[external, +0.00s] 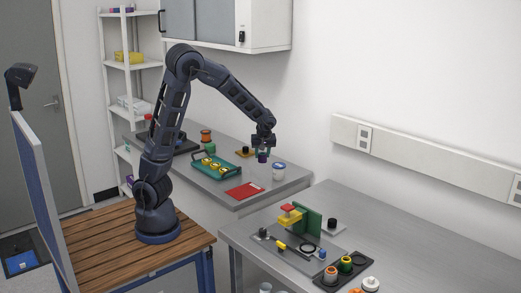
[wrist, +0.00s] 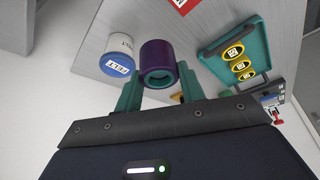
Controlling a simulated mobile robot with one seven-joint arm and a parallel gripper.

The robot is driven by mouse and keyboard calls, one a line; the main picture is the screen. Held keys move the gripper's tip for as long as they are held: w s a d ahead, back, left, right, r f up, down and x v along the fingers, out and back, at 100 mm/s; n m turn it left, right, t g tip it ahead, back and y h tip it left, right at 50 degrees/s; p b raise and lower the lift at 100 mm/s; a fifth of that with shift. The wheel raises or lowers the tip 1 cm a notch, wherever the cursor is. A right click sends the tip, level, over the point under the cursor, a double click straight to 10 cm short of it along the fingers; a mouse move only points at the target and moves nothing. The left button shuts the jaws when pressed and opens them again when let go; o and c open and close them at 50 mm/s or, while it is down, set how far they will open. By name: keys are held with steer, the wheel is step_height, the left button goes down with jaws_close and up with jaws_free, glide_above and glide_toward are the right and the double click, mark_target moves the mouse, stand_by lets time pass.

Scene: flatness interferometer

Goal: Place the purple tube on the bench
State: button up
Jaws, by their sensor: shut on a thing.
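The purple tube (wrist: 157,50) has a teal inner ring at its open end and sits between the two teal fingers of my gripper (wrist: 160,90) in the wrist view. My gripper (external: 263,147) is shut on it. In the external view the tube (external: 262,158) shows small and dark under the gripper, over the right part of the grey back bench (external: 220,190). I cannot tell how high it is above the bench top.
A white tub marked FELT (wrist: 117,60) stands close to the tube. A red sheet (external: 244,190) and a teal tray (external: 207,173) with yellow pieces lie on the back bench. A front table (external: 400,225) carries an instrument (external: 300,222).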

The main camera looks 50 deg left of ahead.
step_height(320, 180, down, 12)
steer(key=shift+f, duration=0.1)
stand_by(0.5)
steer(key=o, duration=1)
steer(key=shift+f, duration=0.1)
steer(key=v, duration=1.2)
steer(key=s+a+r+m+h, duration=0.1)
steer(key=s+a+r+m, duration=0.2)
steer(key=s, duration=0.6)
steer(key=s+a+r+m+t+h, duration=0.1)
steer(key=s+r+m, duration=0.3)
steer(key=s+r, duration=0.4)
steer(key=s+a+r+m+t+h, duration=0.1)
steer(key=s+a+r+m, duration=0.3)
steer(key=s, duration=0.8)
steer(key=shift+s+a+r+h, duration=0.1)
steer(key=shift+a+r+h, duration=0.05)
steer(key=shift+r, duration=0.25)
steer(key=shift+s+a+r+h, duration=0.1)
steer(key=shift+a+r+h, duration=0.05)
steer(key=shift+r, duration=0.2)
